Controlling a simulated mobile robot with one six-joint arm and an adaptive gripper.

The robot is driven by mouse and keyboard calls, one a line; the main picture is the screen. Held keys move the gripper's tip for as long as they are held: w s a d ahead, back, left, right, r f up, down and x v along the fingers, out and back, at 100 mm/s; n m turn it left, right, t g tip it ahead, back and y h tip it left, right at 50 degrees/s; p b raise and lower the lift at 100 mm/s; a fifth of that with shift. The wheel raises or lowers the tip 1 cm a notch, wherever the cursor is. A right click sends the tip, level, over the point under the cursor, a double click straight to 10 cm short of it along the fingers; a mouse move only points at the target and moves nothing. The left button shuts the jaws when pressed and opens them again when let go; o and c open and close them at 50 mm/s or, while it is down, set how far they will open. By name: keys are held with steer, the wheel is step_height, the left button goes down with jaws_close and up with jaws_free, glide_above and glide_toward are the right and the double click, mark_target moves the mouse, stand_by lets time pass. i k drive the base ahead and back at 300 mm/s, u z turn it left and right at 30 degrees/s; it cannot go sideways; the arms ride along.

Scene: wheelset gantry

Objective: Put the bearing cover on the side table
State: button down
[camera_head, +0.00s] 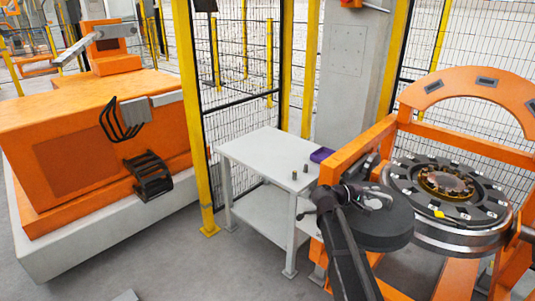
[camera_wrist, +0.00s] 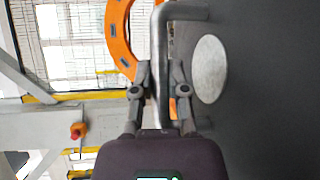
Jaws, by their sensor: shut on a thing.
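The bearing cover (camera_head: 385,232) is a thick dark grey disc with a handle, held in the air in front of the orange gantry. In the wrist view its dark face (camera_wrist: 265,90) fills the right side, with a pale round patch on it. My gripper (camera_head: 372,198) is shut on the cover's grey metal handle (camera_wrist: 160,30); the fingers (camera_wrist: 160,78) sit on both sides of the bar. The side table (camera_head: 262,147) is light grey with a lower shelf, to the left of the cover. The cover is apart from the table top.
The orange gantry frame (camera_head: 350,155) stands beside the table. The wheelset's open bearing face (camera_head: 445,183) is at right. Mesh fencing (camera_head: 240,60) is behind.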

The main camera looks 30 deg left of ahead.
mark_target(269, 154)
steer(key=u, duration=2.65)
steer(key=i, duration=1.6)
steer(key=z, duration=0.1)
